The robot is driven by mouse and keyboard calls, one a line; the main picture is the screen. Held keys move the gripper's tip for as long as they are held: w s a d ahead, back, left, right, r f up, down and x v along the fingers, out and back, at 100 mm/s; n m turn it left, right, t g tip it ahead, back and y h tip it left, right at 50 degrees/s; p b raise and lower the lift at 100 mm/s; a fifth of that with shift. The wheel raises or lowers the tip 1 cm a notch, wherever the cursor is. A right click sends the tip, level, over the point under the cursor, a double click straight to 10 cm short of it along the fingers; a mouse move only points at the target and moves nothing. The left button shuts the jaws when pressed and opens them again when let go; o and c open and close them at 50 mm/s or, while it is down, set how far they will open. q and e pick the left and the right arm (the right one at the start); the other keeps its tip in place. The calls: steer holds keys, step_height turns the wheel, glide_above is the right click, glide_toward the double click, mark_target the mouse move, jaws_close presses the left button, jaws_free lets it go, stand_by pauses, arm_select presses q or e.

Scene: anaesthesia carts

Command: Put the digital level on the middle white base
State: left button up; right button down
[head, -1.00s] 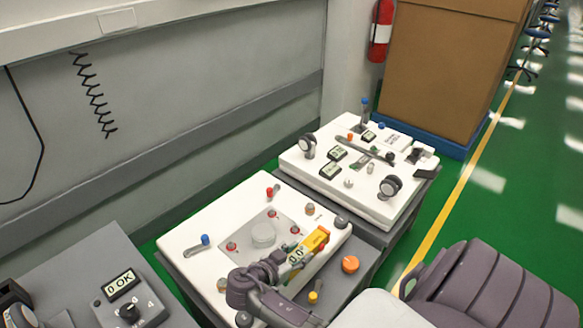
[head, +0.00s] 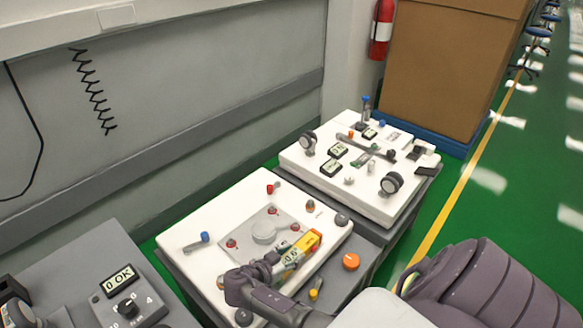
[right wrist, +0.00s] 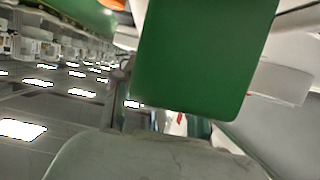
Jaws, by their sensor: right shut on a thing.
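The digital level (head: 309,242) is a yellow-orange bar with a light display. My right gripper (head: 278,264) is shut on it, at its lower left end. The level is over or on the front right part of the middle white base (head: 214,218); I cannot tell whether it touches the surface. It looks tilted, its yellow end pointing up and right. In the right wrist view a flat green face (right wrist: 205,50) fills the upper middle; I cannot tell for sure what it belongs to. My left gripper is not in view.
The middle base carries a grey plate with a round grey knob (head: 264,231), red knobs and a blue-topped switch (head: 197,242). An orange knob (head: 351,261) stands right of it. A further white base (head: 379,206) lies behind; a grey panel (head: 60,268) is at left.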

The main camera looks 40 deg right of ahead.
steer(key=c, duration=0.6)
jaws_free()
steer(key=shift+r, duration=0.1)
steer(key=v, duration=0.7)
steer(key=shift+a+r, duration=0.1)
steer(key=shift+a, duration=0.15)
